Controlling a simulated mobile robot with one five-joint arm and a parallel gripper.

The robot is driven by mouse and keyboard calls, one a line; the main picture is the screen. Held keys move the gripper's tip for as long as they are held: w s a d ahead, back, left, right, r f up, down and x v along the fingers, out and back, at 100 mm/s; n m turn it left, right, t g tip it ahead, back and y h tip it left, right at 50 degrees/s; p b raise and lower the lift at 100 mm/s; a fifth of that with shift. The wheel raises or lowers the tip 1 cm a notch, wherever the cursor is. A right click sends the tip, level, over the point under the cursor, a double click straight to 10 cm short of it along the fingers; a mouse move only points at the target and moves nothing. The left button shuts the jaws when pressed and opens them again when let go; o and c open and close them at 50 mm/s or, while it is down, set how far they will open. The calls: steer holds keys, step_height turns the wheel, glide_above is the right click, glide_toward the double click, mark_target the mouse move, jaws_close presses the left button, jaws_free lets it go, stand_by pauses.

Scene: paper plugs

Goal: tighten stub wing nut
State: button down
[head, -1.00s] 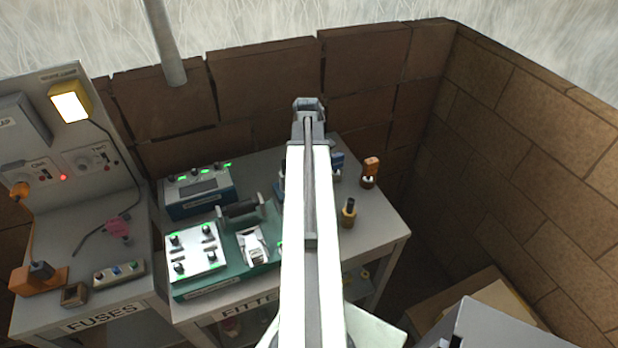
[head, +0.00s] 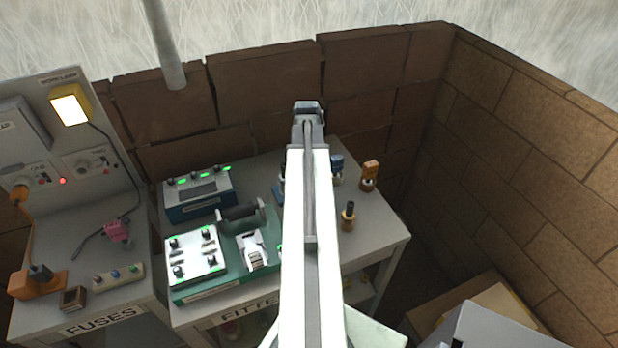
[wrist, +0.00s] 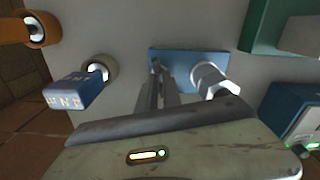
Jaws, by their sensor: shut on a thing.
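In the wrist view a blue base plate (wrist: 222,60) lies on the grey bench top, and a silver threaded-looking fitting (wrist: 210,80) stands at its right side. My gripper (wrist: 158,70) reaches down over the plate's left part, just left of that fitting. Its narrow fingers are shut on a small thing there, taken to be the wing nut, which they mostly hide. In the head view my arm covers the gripper and the nut; only a blue edge of the plate (head: 279,192) shows left of the arm.
A blue lettered plug (wrist: 75,92) in a brass collar stands close left of my gripper, with an orange plug (wrist: 15,30) beyond. A blue box (wrist: 290,110) and green fixture (wrist: 258,25) stand to the right. A brass-and-black post (head: 348,217) stands near the bench's right edge.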

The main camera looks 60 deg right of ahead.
steer(key=m, duration=1.5)
steer(key=shift+m, duration=0.4)
steer(key=m, duration=0.5)
steer(key=c, duration=1.6)
jaws_free()
step_height(320, 180, up, 4)
steer(key=p, duration=0.4)
steer(key=shift+r, duration=0.1)
